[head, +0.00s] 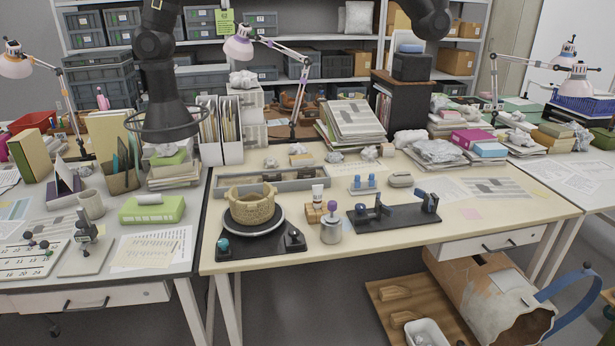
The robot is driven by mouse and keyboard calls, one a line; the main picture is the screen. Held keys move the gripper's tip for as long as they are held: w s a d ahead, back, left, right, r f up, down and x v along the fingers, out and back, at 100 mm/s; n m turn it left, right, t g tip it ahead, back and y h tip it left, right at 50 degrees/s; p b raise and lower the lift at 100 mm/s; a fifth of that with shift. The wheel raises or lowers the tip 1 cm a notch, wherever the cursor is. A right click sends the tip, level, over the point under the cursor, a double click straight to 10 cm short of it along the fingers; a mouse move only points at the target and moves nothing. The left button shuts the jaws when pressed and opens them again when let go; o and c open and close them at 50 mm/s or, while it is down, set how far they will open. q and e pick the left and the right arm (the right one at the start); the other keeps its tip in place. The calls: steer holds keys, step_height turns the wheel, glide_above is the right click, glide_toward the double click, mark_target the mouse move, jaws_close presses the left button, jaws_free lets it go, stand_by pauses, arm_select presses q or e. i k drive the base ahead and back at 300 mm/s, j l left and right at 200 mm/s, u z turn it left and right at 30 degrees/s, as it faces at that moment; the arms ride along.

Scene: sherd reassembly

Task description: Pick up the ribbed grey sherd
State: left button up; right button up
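A greyish, oblong piece (400,180) lies on the wooden bench right of the blue-topped stand; it may be the ribbed grey sherd, but I cannot make out ribs. A tan, partly built pot (252,206) with an uneven rim stands on a round turntable (270,227). A long grey tray (222,186) lies behind the pot; its contents are hard to tell. My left arm hangs at the upper left, ending in a dark ring-shaped part (165,125) above the left desk, away from the bench pieces; no fingers can be made out. Only a link of my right arm shows at the top.
A purple-topped jar (331,224) and a black clamp stand (392,213) stand near the bench front. Several small pale lumps lie along the back. Paper stacks (354,122) and a lamp (240,46) stand behind. The bench's right part holds mostly flat papers.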

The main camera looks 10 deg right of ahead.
mark_target(306, 172)
steer(key=i+z, duration=0.1)
steer(key=z, duration=0.25)
steer(key=i+j+z, duration=0.1)
steer(key=z, duration=0.3)
steer(key=j+z, duration=0.1)
steer(key=z, duration=0.25)
steer(key=i+j+z, duration=0.25)
steer(key=j, duration=0.3)
steer(key=i+j+z, duration=0.25)
steer(key=j, duration=0.4)
steer(key=i+j, duration=0.2)
steer(key=j, duration=0.15)
